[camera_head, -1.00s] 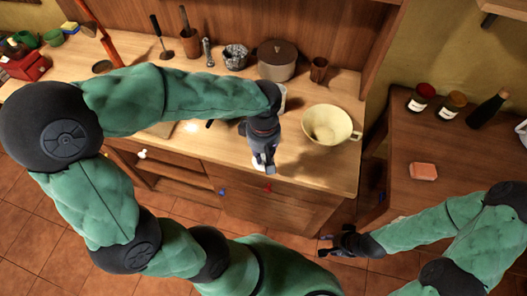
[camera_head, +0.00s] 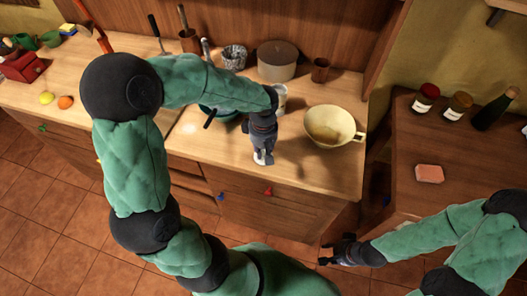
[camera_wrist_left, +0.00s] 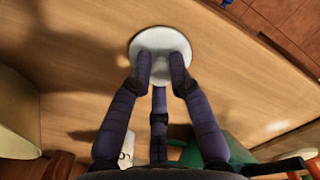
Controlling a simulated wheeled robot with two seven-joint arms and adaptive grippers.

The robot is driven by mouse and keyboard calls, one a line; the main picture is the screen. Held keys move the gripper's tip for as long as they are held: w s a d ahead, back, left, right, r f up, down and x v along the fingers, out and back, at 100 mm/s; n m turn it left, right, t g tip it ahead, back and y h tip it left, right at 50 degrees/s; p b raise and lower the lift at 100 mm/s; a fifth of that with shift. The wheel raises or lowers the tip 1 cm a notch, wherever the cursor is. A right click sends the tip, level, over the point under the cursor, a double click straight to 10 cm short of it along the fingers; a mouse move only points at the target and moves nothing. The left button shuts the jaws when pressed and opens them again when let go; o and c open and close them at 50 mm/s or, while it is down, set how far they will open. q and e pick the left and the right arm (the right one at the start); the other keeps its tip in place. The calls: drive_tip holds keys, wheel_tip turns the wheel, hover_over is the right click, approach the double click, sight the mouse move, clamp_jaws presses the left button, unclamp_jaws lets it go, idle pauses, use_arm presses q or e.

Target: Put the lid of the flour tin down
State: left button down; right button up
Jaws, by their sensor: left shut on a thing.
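My left gripper (camera_head: 262,153) points down over the wooden counter near its front edge, left of the cream bowl. In the left wrist view the gripper (camera_wrist_left: 161,75) is shut on the round white lid (camera_wrist_left: 160,41), its fingertips at the lid's middle. The lid's small pale shape (camera_head: 262,160) shows under the fingers in the head view. I cannot tell whether it touches the counter. The pale flour tin (camera_head: 281,93) stands behind the gripper, partly hidden by my arm. My right gripper (camera_head: 330,253) hangs in front of the counters, empty, with its fingers apart.
The cream bowl (camera_head: 332,126) stands to the right of the lid. A large lidded pot (camera_head: 277,62) and a brown cup (camera_head: 320,70) stand behind. A green pan (camera_head: 222,114) is left of the gripper, partly hidden. Bare counter lies around the lid.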

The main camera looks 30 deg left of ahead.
sight(264, 151)
use_arm(q)
drive_tip(key=shift+r, duration=0.1)
drive_tip(key=shift+f, duration=0.2)
drive_tip(key=c, duration=1.2)
unclamp_jaws()
drive_tip(key=shift+o, duration=0.2)
drive_tip(key=shift+r, duration=0.1)
drive_tip(key=shift+r, duration=0.25)
wheel_tip(264, 151, up, 12)
drive_tip(key=p, duration=0.4)
drive_tip(key=shift+f, duration=0.15)
